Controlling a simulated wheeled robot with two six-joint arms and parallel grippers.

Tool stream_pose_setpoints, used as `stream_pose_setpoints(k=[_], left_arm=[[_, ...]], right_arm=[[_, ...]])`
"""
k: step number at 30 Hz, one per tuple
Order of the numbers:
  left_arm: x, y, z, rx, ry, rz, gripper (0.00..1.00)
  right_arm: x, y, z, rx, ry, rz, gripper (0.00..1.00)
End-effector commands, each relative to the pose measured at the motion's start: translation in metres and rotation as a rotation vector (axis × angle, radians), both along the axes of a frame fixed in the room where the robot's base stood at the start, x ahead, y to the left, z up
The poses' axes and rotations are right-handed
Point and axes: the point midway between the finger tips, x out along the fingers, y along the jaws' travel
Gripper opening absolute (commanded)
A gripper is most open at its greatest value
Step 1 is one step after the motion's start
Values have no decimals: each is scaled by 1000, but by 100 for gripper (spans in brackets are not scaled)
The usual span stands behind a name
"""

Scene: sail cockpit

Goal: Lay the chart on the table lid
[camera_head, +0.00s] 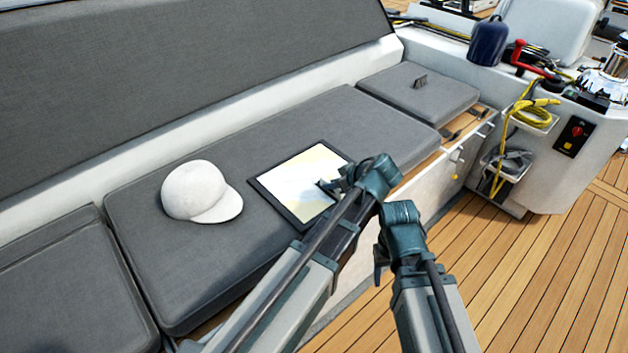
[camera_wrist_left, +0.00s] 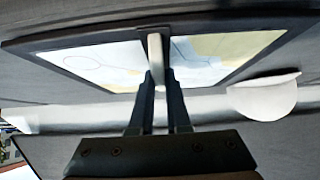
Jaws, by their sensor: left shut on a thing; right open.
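The chart (camera_head: 297,178) is a flat sheet of pale yellow and blue in a dark frame, over the grey bench cushion, right of a white cap. I cannot tell whether it rests on the cushion or is slightly above it. I cannot make out a table lid.
The white cap (camera_head: 200,191) lies on the long cushion (camera_head: 165,285). A separate grey cushioned lid (camera_head: 420,92) with a small handle lies further along the bench. A yellow rope (camera_head: 530,112) hangs on the white locker at right. The wooden deck (camera_head: 540,270) is clear.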

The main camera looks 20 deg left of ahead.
Motion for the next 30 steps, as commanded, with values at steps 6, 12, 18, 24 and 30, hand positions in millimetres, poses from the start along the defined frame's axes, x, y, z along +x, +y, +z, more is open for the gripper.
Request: stream_pose_setpoints(k=[6,12,18,24,30], left_arm=[[0,0,0,0,0,0,0],[0,0,0,1,-1,0,0],[0,0,6,1,-1,0,0],[0,0,25,1,-1,0,0],[0,0,55,1,-1,0,0]], right_arm=[[0,0,0,0,0,0,59],[0,0,0,0,0,0,59],[0,0,6,0,0,0,59],[0,0,25,0,0,0,59],[0,0,55,0,0,0,59]])
